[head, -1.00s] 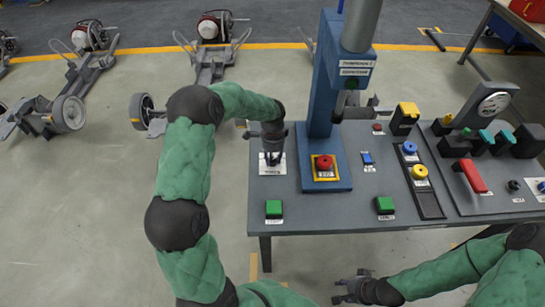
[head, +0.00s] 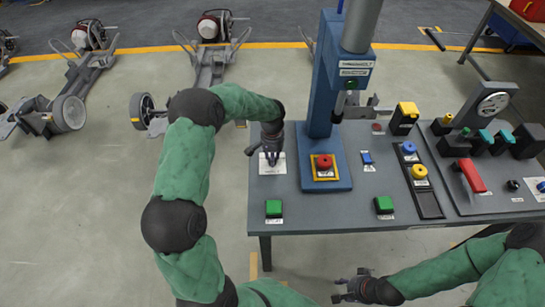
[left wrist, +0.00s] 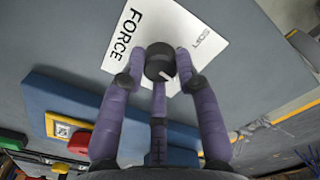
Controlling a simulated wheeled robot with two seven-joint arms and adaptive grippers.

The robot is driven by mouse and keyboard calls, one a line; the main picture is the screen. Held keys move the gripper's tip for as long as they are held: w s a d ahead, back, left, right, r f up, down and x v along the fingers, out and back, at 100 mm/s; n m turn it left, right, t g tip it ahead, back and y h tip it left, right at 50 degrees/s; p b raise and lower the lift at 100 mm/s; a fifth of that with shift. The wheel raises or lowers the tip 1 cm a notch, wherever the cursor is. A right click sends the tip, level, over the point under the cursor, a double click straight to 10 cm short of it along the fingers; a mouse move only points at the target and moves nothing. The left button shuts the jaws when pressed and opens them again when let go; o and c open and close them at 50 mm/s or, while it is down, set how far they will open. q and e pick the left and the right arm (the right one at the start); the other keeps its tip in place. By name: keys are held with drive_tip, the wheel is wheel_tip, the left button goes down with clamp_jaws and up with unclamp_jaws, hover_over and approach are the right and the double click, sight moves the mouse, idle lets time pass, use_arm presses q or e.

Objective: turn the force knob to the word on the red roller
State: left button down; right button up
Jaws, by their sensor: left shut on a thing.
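The force knob (left wrist: 160,62) is a small black round knob with a pale pointer line. In the head view, my left gripper (head: 271,158) reaches down onto the white plate (head: 272,168) at the table's left end and hides the knob. A red bar (head: 470,176) lies on the right panel; I cannot tell if it is the red roller, and no word is readable. My right gripper (head: 350,288) is empty and open, below the table's front edge.
A blue press column (head: 321,80) stands right of the plate, with a red button (head: 323,162) on its base. Green buttons (head: 274,208) and (head: 384,204) line the front of the grey table (head: 330,211).

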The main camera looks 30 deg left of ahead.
use_arm(q)
drive_tip(key=shift+n, duration=0.7)
drive_tip(key=c, duration=0.9)
unclamp_jaws()
wheel_tip(320, 180, up, 12)
